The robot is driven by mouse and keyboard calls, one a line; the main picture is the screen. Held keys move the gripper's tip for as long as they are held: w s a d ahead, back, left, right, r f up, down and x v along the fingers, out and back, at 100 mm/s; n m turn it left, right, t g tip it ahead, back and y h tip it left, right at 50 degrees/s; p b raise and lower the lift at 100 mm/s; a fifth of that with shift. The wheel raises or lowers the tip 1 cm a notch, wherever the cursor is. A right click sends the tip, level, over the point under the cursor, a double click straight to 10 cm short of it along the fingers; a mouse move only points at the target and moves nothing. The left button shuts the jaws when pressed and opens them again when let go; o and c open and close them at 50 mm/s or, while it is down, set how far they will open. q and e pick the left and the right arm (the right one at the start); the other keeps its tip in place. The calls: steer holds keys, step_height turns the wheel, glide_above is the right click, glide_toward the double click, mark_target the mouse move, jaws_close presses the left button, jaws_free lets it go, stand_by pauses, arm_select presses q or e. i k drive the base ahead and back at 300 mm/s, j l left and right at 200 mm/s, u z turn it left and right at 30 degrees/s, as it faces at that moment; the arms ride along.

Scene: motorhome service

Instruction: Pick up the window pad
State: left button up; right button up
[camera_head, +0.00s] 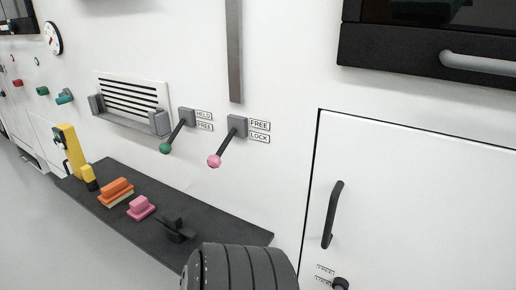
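A dark shelf (215,237) along the white wall holds several small items, and I cannot tell for sure which is the window pad. An orange block on a tan base (116,192) sits near its middle. A pink block with a raised grip (141,208) lies just to the right of it. A black piece with crossing arms (175,229) lies further right. A yellow upright piece (72,150) stands at the far left end, with a smaller yellow and black piece (88,177) beside it. No gripper fingers show in this view.
A black ribbed cylinder (240,268) covers the shelf's near right end. Above the shelf are a vent with a grey holder (130,104), a green-knobbed lever (166,147) and a pink-knobbed lever (214,160). A door with a black handle (331,215) is at the right. Grey floor lies left.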

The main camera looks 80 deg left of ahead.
mark_target(140, 208)
steer(key=u, duration=3.5)
